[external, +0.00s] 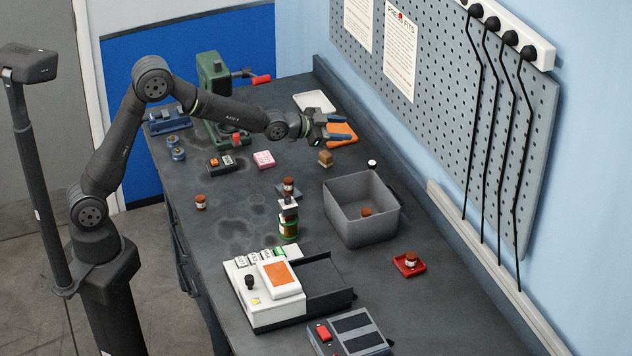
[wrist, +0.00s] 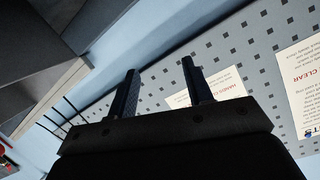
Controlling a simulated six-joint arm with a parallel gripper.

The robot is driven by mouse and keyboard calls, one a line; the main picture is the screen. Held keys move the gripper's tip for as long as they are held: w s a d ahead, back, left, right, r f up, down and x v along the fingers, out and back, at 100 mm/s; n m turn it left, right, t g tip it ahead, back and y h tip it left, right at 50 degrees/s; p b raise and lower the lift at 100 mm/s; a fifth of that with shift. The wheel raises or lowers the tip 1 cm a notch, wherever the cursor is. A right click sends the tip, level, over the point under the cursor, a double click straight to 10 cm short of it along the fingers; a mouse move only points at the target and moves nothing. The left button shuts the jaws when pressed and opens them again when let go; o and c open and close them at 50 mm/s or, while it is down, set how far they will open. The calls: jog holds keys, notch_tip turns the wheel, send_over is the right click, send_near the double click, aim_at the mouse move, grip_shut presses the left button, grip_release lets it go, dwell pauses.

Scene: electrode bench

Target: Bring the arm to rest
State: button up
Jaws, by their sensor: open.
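My gripper (external: 335,130) is at the end of my outstretched arm, raised above the far part of the dark bench (external: 415,300). In the external view it points right, toward the pegboard wall, near an orange item (external: 341,136) that it partly covers. In the wrist view my gripper (wrist: 160,92) has its two dark fingers spread apart with nothing between them. Beyond the fingers are the pegboard (wrist: 240,50) and its paper notices.
A grey bin (external: 360,228) holds a small brown-topped jar. A white device (external: 265,290), a red dish (external: 409,265), a green vise-like tool (external: 215,85) and several small jars and boxes stand on the bench. Black cables (external: 490,130) hang along the pegboard at right.

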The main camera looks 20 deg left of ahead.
jog(key=s+a+f+m+g+h, duration=0.2)
jog(key=s+a+m+g, duration=0.1)
jog(key=s, duration=0.7)
jog(key=s+a+f+m+g+h, duration=0.2)
jog(key=s+a+f+m+g, duration=0.1)
jog(key=s, duration=0.7)
jog(key=a+m+g, duration=0.1)
jog(key=a+g, duration=0.1)
jog(key=a, duration=0.1)
jog(key=shift+a+f, duration=0.15)
jog(key=shift+s, duration=0.1)
jog(key=w+d+r+n+t+y, duration=0.1)
jog(key=w+d+r+n+t, duration=0.1)
jog(key=w, duration=0.5)
jog(key=w+d+r+n+t+y, duration=0.1)
jog(key=w+d+r+n+t, duration=0.2)
jog(key=w, duration=0.5)
jog(key=shift+w+d+r+t+y, duration=0.3)
jog(key=shift+d+t, duration=0.3)
jog(key=shift+d, duration=0.35)
jog(key=shift+s, duration=0.1)
